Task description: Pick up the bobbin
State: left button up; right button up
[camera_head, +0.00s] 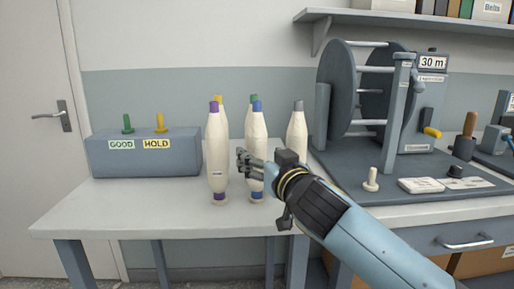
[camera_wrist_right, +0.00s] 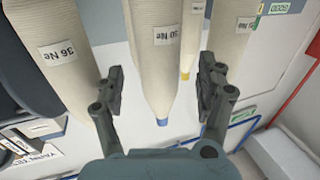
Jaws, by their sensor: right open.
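Several cream bobbins stand upright on the white table in the head view. A purple-tipped bobbin (camera_head: 217,150) stands at front left, a blue-tipped bobbin (camera_head: 257,130) to its right, and a grey-tipped bobbin (camera_head: 297,130) farther right. Yellow (camera_head: 219,98) and green (camera_head: 253,98) tips show behind the front ones. My right gripper (camera_head: 243,163) is open in front of the blue-tipped bobbin and hides part of it. In the right wrist view, the open fingers (camera_wrist_right: 164,88) lie either side of the blue-tipped bobbin (camera_wrist_right: 156,50), labelled "30 Ne". Contact cannot be told. My left gripper is not in view.
A blue-grey box (camera_head: 145,155) labelled GOOD and HOLD stands at the left. A reel machine (camera_head: 365,95) stands on the bench at the right. In the right wrist view, a "36 Ne" bobbin (camera_wrist_right: 50,50) and another bobbin (camera_wrist_right: 230,35) flank the middle one closely.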

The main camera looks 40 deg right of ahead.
aim_at(261, 155)
jog(key=x, duration=0.3)
jog(key=shift+w+d, duration=0.1)
jog(key=shift+w, duration=0.1)
jog(key=c, duration=1.4)
